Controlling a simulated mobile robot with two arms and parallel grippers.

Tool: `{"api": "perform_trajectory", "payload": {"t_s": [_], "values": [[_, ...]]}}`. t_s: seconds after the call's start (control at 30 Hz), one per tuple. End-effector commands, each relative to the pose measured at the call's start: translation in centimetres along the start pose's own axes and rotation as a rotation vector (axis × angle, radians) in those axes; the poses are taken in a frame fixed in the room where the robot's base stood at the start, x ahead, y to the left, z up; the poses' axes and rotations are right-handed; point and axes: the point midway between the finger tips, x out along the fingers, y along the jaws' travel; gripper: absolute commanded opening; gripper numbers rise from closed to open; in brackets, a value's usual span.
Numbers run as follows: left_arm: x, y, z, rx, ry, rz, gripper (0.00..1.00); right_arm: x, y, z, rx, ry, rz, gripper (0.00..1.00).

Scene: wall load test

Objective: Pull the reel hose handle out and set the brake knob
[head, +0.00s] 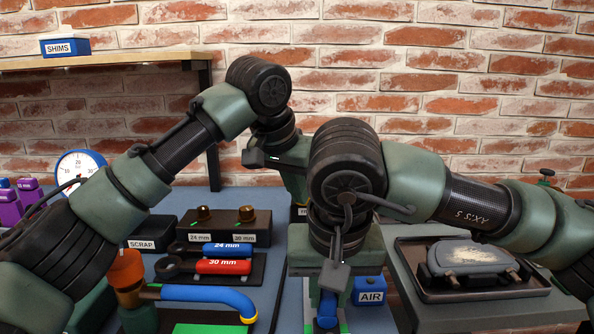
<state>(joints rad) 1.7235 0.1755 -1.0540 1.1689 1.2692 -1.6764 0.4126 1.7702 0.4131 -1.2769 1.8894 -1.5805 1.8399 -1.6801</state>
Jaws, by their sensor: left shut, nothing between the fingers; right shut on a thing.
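My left gripper (298,192) is shut and empty at the back middle of the bench, partly hidden behind my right wrist. My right gripper (328,306) points down at the front middle and is shut on a blue piece (327,323), which looks like the hose handle. Only the lower end of this piece shows below the fingers. A blue box marked AIR (369,291) stands just right of the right gripper. The reel and the brake knob cannot be made out for sure; my arms cover the middle of the bench.
A rack with blue and red 24 mm and 30 mm tools (223,266) and a black SCRAP bin (148,232) stand left. A curved blue pipe (205,294) lies in front. A tray (412,262) holding a grey-blue case is right. A shelf (120,60) overhangs back left.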

Motion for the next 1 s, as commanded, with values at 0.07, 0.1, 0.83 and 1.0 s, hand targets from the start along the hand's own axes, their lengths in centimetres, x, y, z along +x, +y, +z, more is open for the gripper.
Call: {"api": "perform_trajectory", "payload": {"t_s": [0.07, 0.1, 0.83, 1.0], "values": [[0.0, 0.0, 0.0, 0.0, 0.0, 0.0, 0.0, 0.0, 0.0, 0.1, -0.002, -0.002, 0.0, 0.0], [0.0, 0.0, -0.1, 0.0, 0.0, 0.0, 0.0, 0.0, 0.0, 0.1, -0.002, -0.002, 0.0, 0.0], [0.0, -0.9, -0.2, -0.001, 0.002, 0.001, 0.0, 0.0, 0.0, 0.1, -0.002, -0.002, 0.0, 0.0], [0.0, -1.4, -0.1, -0.001, 0.001, 0.001, 0.0, 0.0, 0.0, 0.1, -0.002, -0.001, 0.0, 0.0]]}}
